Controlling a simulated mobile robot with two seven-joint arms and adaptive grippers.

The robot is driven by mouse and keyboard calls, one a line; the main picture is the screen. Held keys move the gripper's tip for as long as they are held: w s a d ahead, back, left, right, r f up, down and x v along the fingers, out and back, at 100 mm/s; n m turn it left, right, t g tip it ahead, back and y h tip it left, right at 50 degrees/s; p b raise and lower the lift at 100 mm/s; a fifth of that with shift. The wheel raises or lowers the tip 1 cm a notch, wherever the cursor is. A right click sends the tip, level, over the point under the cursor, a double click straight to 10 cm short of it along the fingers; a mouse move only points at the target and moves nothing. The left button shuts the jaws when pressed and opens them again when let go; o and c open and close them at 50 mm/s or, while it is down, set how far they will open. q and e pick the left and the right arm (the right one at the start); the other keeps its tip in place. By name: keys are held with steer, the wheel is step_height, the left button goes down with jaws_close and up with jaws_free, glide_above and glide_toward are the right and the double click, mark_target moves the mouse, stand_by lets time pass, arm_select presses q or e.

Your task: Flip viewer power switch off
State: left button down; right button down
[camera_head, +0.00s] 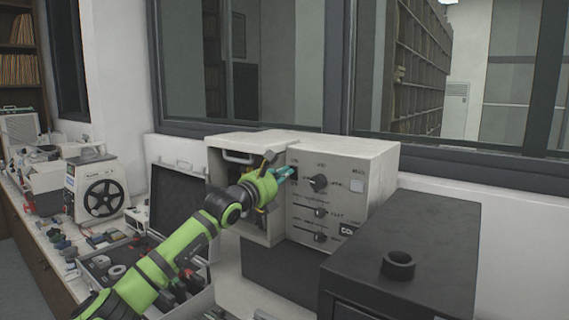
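The viewer (340,171) is a pale box-shaped unit on the bench by the window. Its front panel has several dark knobs (318,183) and a light square button (357,186). Its left part is an open bay with a handle (238,157) at the top. My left gripper (287,173), with teal fingertips, is at the upper left of the knob panel, close to a small dark switch area (293,172). The fingertips partly cover this area, so I cannot tell the switch position or whether they touch it. The finger gap is too small to judge. My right gripper is out of view.
A dark box (400,240) with a black ring (398,265) on top stands at the front right. A dark open lid (178,205) and a tray of small parts lie left of the viewer. A reel machine (100,196) and clutter fill the left bench.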

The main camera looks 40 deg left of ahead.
arm_select(q)
steer(key=shift+w, duration=0.2)
steer(key=shift+w+r+g+p, duration=0.2)
steer(key=shift+r+g+p, duration=0.35)
steer(key=shift+p, duration=0.45)
steer(key=shift+f+b, duration=0.1)
steer(key=shift+b, duration=0.3)
steer(key=shift+f, duration=0.1)
